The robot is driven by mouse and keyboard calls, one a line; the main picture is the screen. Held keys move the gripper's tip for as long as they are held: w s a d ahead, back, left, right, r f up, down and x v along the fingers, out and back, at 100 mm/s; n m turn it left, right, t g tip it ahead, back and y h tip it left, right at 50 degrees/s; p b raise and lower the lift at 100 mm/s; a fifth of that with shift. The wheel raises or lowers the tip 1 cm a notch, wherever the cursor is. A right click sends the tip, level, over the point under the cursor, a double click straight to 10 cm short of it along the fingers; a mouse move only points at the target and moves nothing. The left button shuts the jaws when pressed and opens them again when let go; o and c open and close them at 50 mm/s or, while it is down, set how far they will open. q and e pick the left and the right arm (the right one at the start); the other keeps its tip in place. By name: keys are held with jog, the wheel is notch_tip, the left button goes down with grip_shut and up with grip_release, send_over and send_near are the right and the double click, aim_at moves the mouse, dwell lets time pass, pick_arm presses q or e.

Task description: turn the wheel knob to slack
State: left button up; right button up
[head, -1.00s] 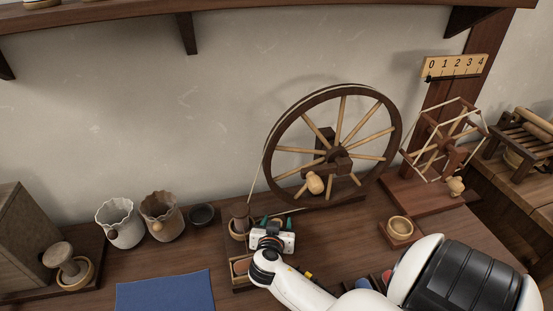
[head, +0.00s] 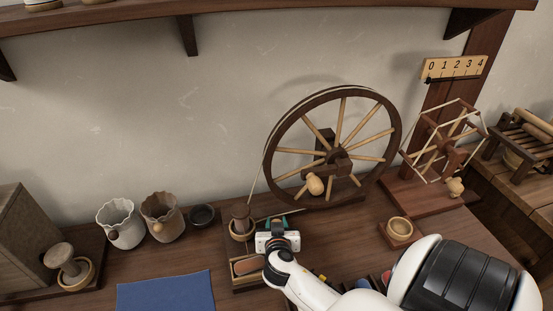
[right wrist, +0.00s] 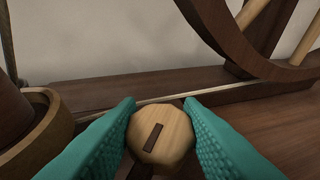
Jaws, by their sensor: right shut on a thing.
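A pale, faceted wooden knob (right wrist: 160,136) with a dark, slightly tilted mark sits between the teal fingers of my right gripper (right wrist: 162,128) in the right wrist view. The fingers are shut on its sides. The mark leans to the right at its top. In the head view my right gripper (head: 274,226) is low over the base of the spinning wheel (head: 269,146), and it hides the knob there. No slack label is readable. My left gripper is not in view.
A small wooden cup (head: 242,236) stands left of my right gripper. A round wooden handle (head: 315,184) is on the wheel. A yarn winder (head: 446,150), a small bowl (head: 399,229) and a blue cloth (head: 166,291) are nearby. A number scale (head: 456,67) hangs above.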

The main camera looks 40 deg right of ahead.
jog(key=n+t+y, duration=0.1)
jog(key=n+y+p, duration=0.1)
jog(key=shift+s+d+r+n+t+y, duration=0.1)
jog(key=shift+r+n+t+y, duration=0.1)
jog(key=shift+n+t+y, duration=0.2)
jog(key=n+t+y+p, duration=0.1)
jog(key=n+y+p, duration=0.2)
jog(key=y, duration=0.1)
jog(key=shift+n, duration=0.3)
jog(key=n+y+p, duration=0.2)
jog(key=y, duration=0.1)
jog(key=shift+d+n, duration=0.1)
jog(key=shift+n, duration=0.3)
jog(key=n+y, duration=0.2)
jog(key=y, duration=0.1)
jog(key=shift+f, duration=0.15)
jog(key=shift+n+g+y+b, duration=0.7)
jog(key=shift+n+y+b, duration=0.2)
jog(key=shift+n+y, duration=0.55)
jog(key=shift+n, duration=0.25)
jog(key=o, duration=0.9)
jog(key=shift+o, duration=0.2)
